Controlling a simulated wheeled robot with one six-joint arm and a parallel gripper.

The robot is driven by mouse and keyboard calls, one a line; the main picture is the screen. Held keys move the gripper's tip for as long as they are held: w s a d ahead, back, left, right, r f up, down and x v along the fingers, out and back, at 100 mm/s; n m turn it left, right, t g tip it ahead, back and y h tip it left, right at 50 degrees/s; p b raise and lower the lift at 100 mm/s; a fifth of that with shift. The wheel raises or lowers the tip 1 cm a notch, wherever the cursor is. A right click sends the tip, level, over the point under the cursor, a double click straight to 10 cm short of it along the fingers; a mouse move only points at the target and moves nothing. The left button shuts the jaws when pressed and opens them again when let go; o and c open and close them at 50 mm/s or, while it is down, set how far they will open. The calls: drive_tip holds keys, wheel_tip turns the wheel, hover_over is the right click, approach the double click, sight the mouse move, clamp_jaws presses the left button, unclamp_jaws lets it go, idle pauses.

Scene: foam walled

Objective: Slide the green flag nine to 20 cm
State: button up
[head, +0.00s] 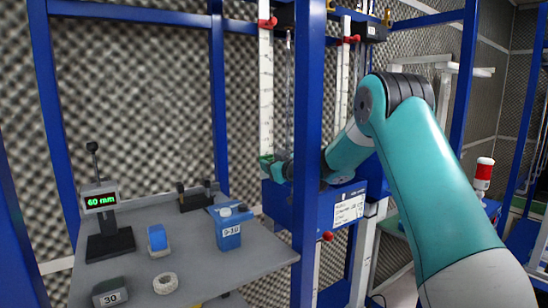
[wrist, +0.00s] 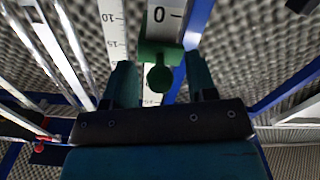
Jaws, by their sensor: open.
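The green flag (wrist: 158,52) is a green block with a round knob (wrist: 160,78), seated across a white graduated scale in the wrist view. In the head view the green flag (head: 265,159) is a small green patch low on the left white scale (head: 266,95). My gripper (wrist: 160,66) is open, with one finger on each side of the knob and visible gaps between. In the head view my gripper (head: 277,170) is at the flag, partly hidden by a blue post. In the wrist view a "0" shows above the flag and "10" and "15" on the strip at left. The flag's exact reading cannot be told.
A blue post (head: 308,150) stands in front of my forearm. Red clamps (head: 267,23) sit atop the scales. A grey table (head: 200,270) at left holds a 60 mm gauge (head: 103,215), a blue box (head: 230,226), a tape roll (head: 165,283) and other small items.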

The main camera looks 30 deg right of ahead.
drive_tip(key=shift+c, duration=0.2)
clamp_jaws()
drive_tip(key=shift+d, duration=0.15)
wheel_tip(320, 180, up, 15)
drive_tip(key=shift+r+b, duration=0.1)
drive_tip(key=shift+b, duration=0.25)
drive_tip(key=shift+o, duration=0.2)
unclamp_jaws()
